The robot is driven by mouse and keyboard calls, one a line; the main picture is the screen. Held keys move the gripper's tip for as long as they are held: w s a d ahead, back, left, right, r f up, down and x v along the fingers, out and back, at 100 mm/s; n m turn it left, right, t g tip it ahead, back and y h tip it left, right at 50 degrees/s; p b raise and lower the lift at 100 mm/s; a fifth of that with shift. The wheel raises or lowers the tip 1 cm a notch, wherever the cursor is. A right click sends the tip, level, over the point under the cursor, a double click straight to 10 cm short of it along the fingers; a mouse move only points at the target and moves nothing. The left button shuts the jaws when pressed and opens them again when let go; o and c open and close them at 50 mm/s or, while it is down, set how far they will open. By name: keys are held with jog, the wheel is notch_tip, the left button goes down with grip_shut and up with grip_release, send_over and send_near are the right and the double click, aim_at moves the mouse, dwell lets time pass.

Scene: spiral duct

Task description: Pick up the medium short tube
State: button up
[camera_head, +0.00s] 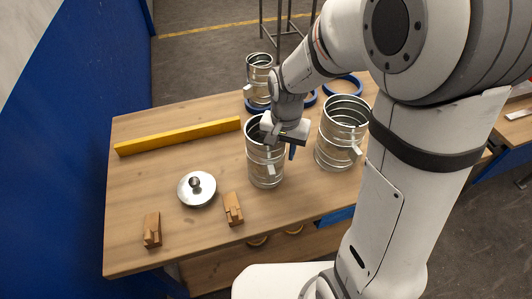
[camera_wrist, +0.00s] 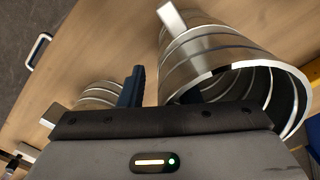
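Three ribbed metal tubes stand on the wooden table. The middle-sized one, which I take as the medium short tube (camera_head: 266,168), stands upright at the centre with a small metal tab on its side. A wider tube (camera_head: 342,132) is to its right and a narrower tube (camera_head: 258,80) behind it. My gripper (camera_head: 281,148) is at the centre tube's top rim, with one blue finger outside its right side. In the wrist view, this tube (camera_wrist: 225,62) shows its open mouth, and the blue finger (camera_wrist: 132,87) stands apart from its wall. The other finger is mostly hidden.
A yellow bar (camera_head: 178,136) lies at the back left. A round metal lid (camera_head: 197,188) and two wooden blocks (camera_head: 233,208) (camera_head: 152,230) are at the front left. Blue rings (camera_head: 343,86) lie at the back. Bare tabletop lies left of the tube.

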jog(key=shift+c, duration=0.4)
grip_shut()
